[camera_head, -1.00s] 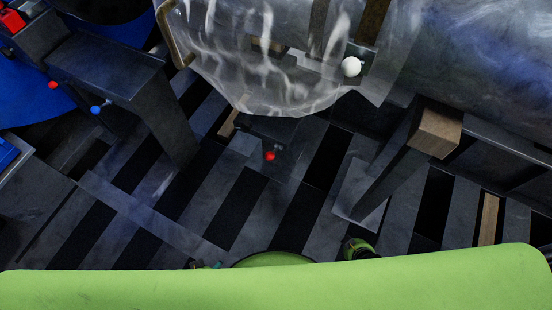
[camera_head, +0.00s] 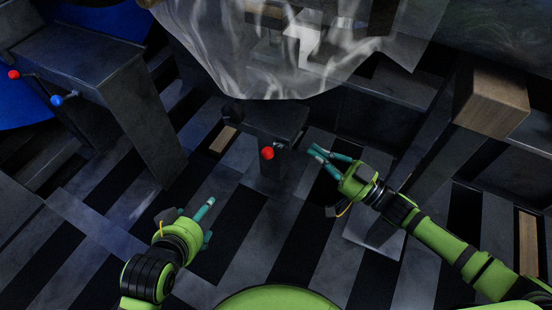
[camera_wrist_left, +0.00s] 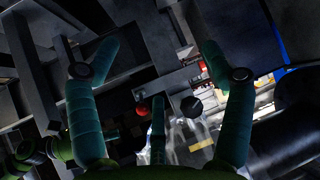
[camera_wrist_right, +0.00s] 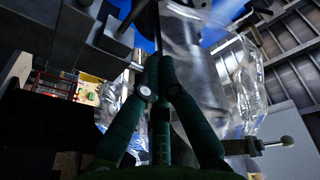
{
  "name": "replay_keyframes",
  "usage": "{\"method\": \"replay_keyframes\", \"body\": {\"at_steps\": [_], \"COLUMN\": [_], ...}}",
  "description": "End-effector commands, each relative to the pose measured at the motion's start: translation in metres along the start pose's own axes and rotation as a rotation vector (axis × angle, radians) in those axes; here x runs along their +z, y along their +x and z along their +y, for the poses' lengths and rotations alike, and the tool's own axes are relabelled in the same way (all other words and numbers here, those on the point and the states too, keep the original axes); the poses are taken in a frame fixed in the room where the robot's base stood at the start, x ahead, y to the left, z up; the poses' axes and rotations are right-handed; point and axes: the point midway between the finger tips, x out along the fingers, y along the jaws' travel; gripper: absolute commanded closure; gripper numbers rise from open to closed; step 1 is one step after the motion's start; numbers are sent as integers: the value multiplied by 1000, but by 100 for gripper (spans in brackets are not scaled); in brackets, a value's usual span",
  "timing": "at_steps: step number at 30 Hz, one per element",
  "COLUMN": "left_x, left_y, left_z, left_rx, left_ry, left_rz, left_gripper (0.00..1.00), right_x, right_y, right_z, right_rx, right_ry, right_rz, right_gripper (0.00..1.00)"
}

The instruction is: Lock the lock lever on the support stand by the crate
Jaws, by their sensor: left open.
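A dark support stand (camera_head: 264,120) stands in the middle of the head view, below a plastic-wrapped load. A lever with a red ball knob (camera_head: 267,153) sticks out from its near side. A red ball also shows in the left wrist view (camera_wrist_left: 142,108). My right gripper (camera_head: 313,151) is right of the red knob, apart from it in the picture. Its fingers come together at the tips in the right wrist view (camera_wrist_right: 157,62), with nothing seen between them. My left gripper (camera_head: 211,217) is lower left of the stand, open and empty. I cannot tell which thing is the crate.
Another dark stand (camera_head: 85,75) at left carries a red knob (camera_head: 14,74) and a blue knob (camera_head: 57,100). A wooden block (camera_head: 492,98) tops a post at right. Clear plastic wrap (camera_head: 265,65) hangs above the middle stand. The slatted floor between is clear.

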Motion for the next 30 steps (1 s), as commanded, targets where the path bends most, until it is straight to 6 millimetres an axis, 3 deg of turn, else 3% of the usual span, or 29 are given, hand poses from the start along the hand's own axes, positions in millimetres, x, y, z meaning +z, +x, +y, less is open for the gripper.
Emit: {"method": "replay_keyframes", "body": {"at_steps": [6,19,23,30], "left_x": [-8,-12,-24,-65], "left_y": [-11,-12,-11,-16], "left_z": [0,0,2,11], "left_rx": [-2,-1,2,15], "left_ry": [-1,0,4,19], "left_rz": [37,53,111,320], "left_gripper": [19,19,19,19], "right_x": [-3,-5,-6,-6], "right_y": [1,7,23,74], "right_z": [-17,-18,-19,-23], "right_rx": [-82,-84,-85,-85], "right_ry": [26,27,25,24], "right_rz": [22,25,27,28], "right_gripper": [100,100,100,100]}}
